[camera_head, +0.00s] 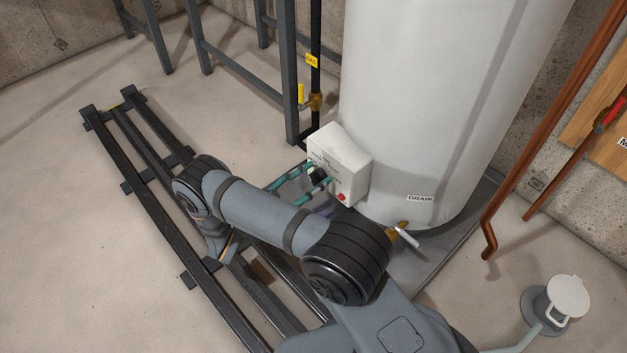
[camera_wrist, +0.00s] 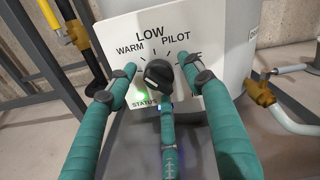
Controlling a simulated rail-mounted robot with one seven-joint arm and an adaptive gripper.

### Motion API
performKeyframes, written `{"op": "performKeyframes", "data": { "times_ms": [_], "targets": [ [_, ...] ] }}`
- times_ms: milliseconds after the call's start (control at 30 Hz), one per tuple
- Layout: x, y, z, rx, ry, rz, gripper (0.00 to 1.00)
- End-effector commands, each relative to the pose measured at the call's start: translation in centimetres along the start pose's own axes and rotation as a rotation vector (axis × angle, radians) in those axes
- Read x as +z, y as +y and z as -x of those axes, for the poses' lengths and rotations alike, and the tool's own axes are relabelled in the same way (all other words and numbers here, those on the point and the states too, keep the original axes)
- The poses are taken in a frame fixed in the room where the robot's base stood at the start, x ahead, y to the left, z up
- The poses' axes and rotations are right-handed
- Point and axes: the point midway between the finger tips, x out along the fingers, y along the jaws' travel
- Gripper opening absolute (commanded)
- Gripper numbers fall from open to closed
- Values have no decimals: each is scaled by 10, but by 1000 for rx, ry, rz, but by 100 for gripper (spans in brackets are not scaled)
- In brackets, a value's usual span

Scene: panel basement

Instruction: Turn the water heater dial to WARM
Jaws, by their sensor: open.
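The water heater dial (camera_wrist: 158,73) is a black round knob on the front of a white control box (camera_head: 342,160). In the wrist view, LOW, WARM and PILOT are printed above it; the label to its right is mostly hidden by a finger. I cannot tell for sure which mark the knob points at. My gripper (camera_wrist: 160,78) is open, with teal fingers to the left and right of the knob and a third below it. The fingers look apart from the knob. In the head view, my gripper (camera_head: 304,184) is in front of the box.
The white tank (camera_head: 430,100) stands behind the box, with a brass drain valve (camera_head: 400,233) at lower right. A gas pipe with a yellow-handled valve (camera_head: 302,96) and a grey metal frame (camera_head: 240,75) stand to the left. A green status light (camera_wrist: 142,97) shows below the dial.

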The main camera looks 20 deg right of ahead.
Motion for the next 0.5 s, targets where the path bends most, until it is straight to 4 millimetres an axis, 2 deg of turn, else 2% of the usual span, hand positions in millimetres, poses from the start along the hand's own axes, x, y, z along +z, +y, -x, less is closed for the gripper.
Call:
{"op": "performKeyframes", "data": {
  "times_ms": [167, 500],
  "targets": [
    [1, 1, 23, 6, -3, -1, 51],
    [0, 1, 93, 5, -2, -2, 51]
  ]
}}
